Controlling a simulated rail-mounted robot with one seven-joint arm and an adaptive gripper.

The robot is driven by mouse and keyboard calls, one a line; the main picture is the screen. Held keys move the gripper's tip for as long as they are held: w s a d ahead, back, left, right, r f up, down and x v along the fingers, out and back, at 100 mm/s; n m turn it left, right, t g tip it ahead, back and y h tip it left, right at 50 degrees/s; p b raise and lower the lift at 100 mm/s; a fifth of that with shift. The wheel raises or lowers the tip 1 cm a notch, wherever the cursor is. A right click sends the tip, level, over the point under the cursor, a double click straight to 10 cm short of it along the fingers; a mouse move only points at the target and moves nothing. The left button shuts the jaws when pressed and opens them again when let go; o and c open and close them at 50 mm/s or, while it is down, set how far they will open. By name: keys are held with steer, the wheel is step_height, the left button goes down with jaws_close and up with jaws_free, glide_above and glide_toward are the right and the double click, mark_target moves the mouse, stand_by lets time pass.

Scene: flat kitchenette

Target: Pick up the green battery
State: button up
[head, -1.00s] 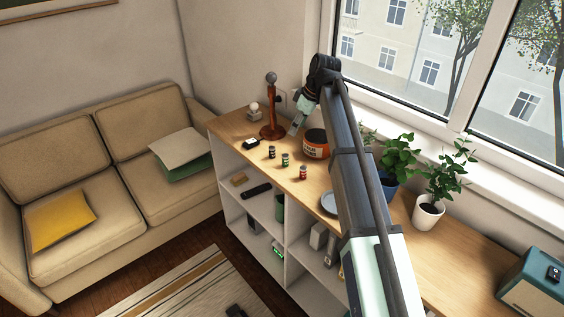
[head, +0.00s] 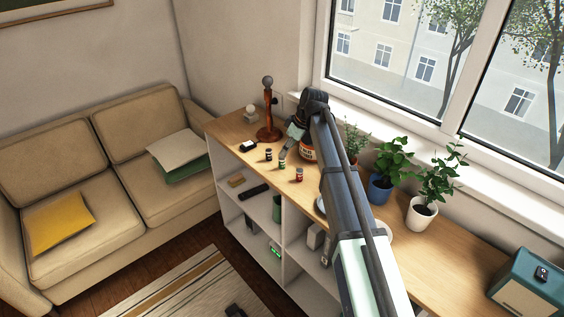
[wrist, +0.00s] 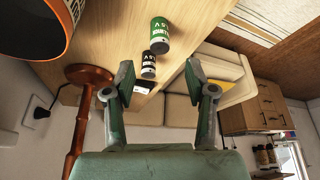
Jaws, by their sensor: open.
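The green battery (head: 282,164) stands upright on the wooden shelf top, between a black battery (head: 268,155) and a red battery (head: 299,175). In the wrist view the green battery (wrist: 159,34) is ahead of my gripper (wrist: 159,73), roughly between the lines of its two fingers. The black battery (wrist: 148,62) shows just below it in that picture. My gripper is open and nothing is between its fingertips. In the head view my gripper (head: 289,153) is right by the green battery, on its window side; whether they touch cannot be told.
An orange and black jar (head: 308,152) stands close beside my gripper, partly hidden by my arm. A brown wooden stand (head: 268,133) and a small dark object (head: 248,146) are farther left. Potted plants (head: 381,188) line the window side. The shelf's front edge lies close to the batteries.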

mark_target(282, 158)
steer(key=shift+p+x, duration=1.05)
steer(key=shift+x, duration=1.6)
jaws_close()
